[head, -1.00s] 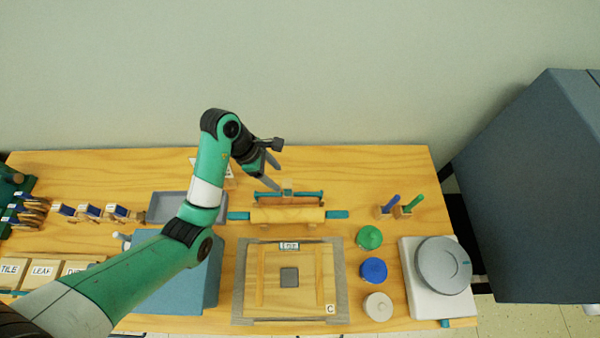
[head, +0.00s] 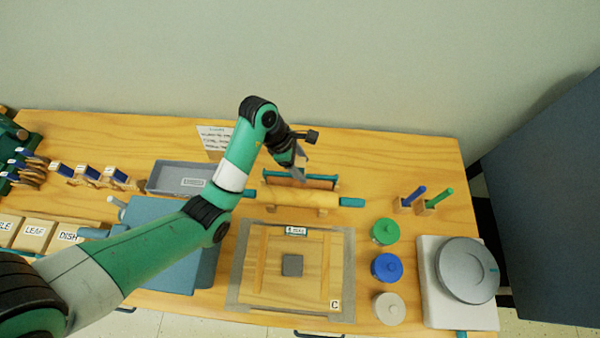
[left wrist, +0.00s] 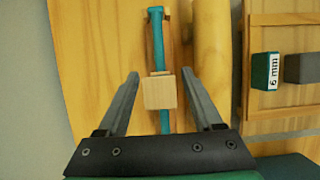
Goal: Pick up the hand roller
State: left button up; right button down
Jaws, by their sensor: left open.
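The hand roller (head: 321,184) appears to be the piece with a teal bar, a pale wooden block on top and a brown part below. It lies at the back of the table, behind a wooden rolling pin (head: 312,199) with teal handles. My left gripper (head: 299,171) is over it in the head view and hides its block. In the left wrist view, the open fingers (left wrist: 160,74) are on either side of the wooden block (left wrist: 159,93), with gaps on both sides and nothing held. Height above the block is hard to tell. My right gripper is out of view.
A framed wooden board (head: 262,304) lies in front, with a grey square (head: 292,265) on it. Green (head: 385,231), blue (head: 387,268) and pale (head: 389,308) round pots stand to its right, beside a turntable (head: 467,270). A grey tray (head: 167,178) is left. A wall is behind.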

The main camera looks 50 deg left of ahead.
pick_arm(q)
jog(key=shift+x, duration=1.1)
grip_shut()
